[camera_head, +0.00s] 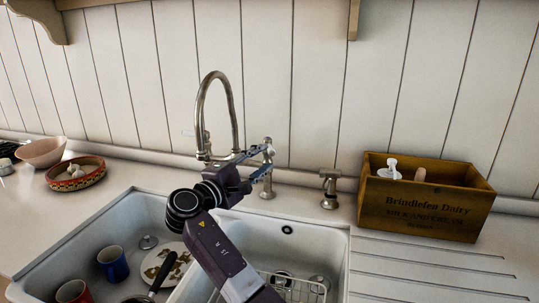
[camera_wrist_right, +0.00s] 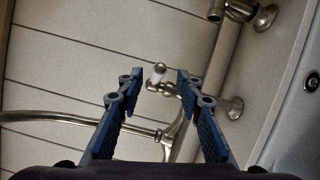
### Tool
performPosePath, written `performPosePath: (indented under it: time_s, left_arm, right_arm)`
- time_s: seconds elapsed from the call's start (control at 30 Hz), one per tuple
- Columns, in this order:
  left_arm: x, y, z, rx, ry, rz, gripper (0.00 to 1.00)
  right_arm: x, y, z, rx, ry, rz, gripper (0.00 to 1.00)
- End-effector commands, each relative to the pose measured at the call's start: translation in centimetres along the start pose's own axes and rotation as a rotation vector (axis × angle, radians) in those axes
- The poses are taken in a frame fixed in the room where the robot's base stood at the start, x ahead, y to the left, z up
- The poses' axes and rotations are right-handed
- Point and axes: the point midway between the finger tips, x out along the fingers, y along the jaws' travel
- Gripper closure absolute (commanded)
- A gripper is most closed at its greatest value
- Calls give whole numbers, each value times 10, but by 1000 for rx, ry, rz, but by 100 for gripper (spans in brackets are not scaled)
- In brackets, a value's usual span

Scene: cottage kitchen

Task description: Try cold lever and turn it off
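The metal gooseneck faucet (camera_head: 233,112) stands behind the double sink. My right gripper (camera_head: 262,153) is at the faucet's right side, where the cold lever is mostly hidden by the fingers in the head view. In the right wrist view, my right gripper's blue fingers (camera_wrist_right: 158,80) are spread apart. A pale lever (camera_head: 188,132) is on the faucet's left side. My left gripper is not in view.
A metal side fitting (camera_head: 329,188) stands right of the faucet, near a wooden crate (camera_head: 425,205). The sink (camera_head: 130,205) holds a blue mug (camera_head: 113,263), a red mug (camera_head: 73,292), a plate and a wire rack (camera_head: 297,288). Bowls (camera_head: 75,183) stand at left.

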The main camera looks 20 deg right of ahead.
Motion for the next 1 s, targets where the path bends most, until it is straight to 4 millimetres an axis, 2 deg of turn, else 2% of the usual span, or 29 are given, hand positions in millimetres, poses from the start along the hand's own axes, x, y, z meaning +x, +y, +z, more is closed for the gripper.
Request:
performPosePath:
  time_s: [0.03, 0.2, 0.4, 1.0]
  left_arm:
    - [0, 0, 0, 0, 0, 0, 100]
    - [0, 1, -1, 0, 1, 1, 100]
    - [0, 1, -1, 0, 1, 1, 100]
    - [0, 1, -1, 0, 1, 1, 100]
  right_arm:
    - [-13, 0, -1, 2, 4, -1, 67]
    - [-46, 0, -1, 0, 3, -1, 67]
    - [-66, -1, 0, 0, 1, -1, 67]
    - [-70, 0, 0, -1, 0, -1, 67]
